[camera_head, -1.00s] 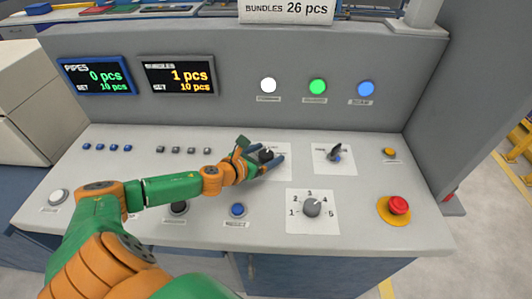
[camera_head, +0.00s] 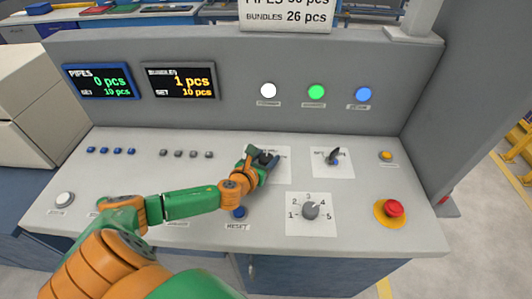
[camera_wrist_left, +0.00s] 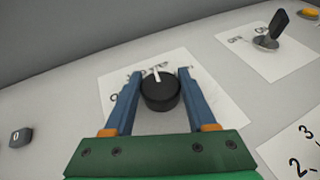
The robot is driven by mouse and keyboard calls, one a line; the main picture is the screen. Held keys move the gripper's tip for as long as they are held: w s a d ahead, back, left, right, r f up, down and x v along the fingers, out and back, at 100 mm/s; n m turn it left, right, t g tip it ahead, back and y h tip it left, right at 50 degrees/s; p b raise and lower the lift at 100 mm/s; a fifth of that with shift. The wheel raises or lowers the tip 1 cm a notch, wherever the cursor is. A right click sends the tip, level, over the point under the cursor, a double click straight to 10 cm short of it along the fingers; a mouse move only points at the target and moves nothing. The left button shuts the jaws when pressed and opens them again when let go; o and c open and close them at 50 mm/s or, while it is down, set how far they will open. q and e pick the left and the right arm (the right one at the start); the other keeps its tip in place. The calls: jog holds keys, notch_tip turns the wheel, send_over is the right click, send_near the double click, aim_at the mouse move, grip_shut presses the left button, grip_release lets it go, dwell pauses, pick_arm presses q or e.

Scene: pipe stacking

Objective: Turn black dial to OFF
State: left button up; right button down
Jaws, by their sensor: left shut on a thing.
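The black dial (camera_wrist_left: 160,92) is a round knob with a white pointer line on a white label plate on the control panel. In the left wrist view it sits between the two blue fingers of my left gripper (camera_wrist_left: 156,98), and its pointer line leans slightly left of straight up. The letters behind it are partly hidden by the dial and fingers. In the head view my left gripper (camera_head: 264,169) is around the dial (camera_head: 265,158), which is mostly covered. My right gripper is not in view.
Right of the dial is a black lever switch (camera_head: 334,155). A grey numbered selector (camera_head: 310,211), a blue reset button (camera_head: 239,212) and a red emergency button (camera_head: 393,209) lie nearer the front edge. White, green and blue lamps and two displays (camera_head: 180,81) are on the upright panel.

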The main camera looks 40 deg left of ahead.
pick_arm(q)
jog(key=shift+d+r+n+g+y+p, duration=0.1)
jog(key=shift+r+n+g+y+p, duration=0.15)
jog(key=shift+n+y+p, duration=0.55)
jog(key=shift+f+n+g+y, duration=0.1)
jog(key=shift+n+g+y, duration=0.35)
jog(key=shift+n+y, duration=0.7)
jog(key=shift+f+n+g+y, duration=0.1)
jog(key=shift+n+g+y, duration=0.5)
jog(key=shift+n+y, duration=0.3)
jog(key=shift+f+n+g+y, duration=0.1)
jog(key=shift+n+g+y, duration=0.6)
jog(key=shift+n+y, duration=0.15)
jog(key=shift+f+n+g+y+b, duration=0.15)
jog(key=shift+n+g+y+b, duration=0.5)
jog(key=shift+n+g, duration=0.2)
jog(key=n+g+y+b, duration=0.1)
jog(key=n+g+b, duration=0.1)
jog(key=shift+b, duration=0.4)
jog(key=shift+n+g+y+b, duration=0.55)
jog(key=shift+n+g+b, duration=0.4)
jog(key=shift+b, duration=0.25)
jog(key=shift+r+g, duration=0.2)
jog(key=shift+g, duration=0.1)
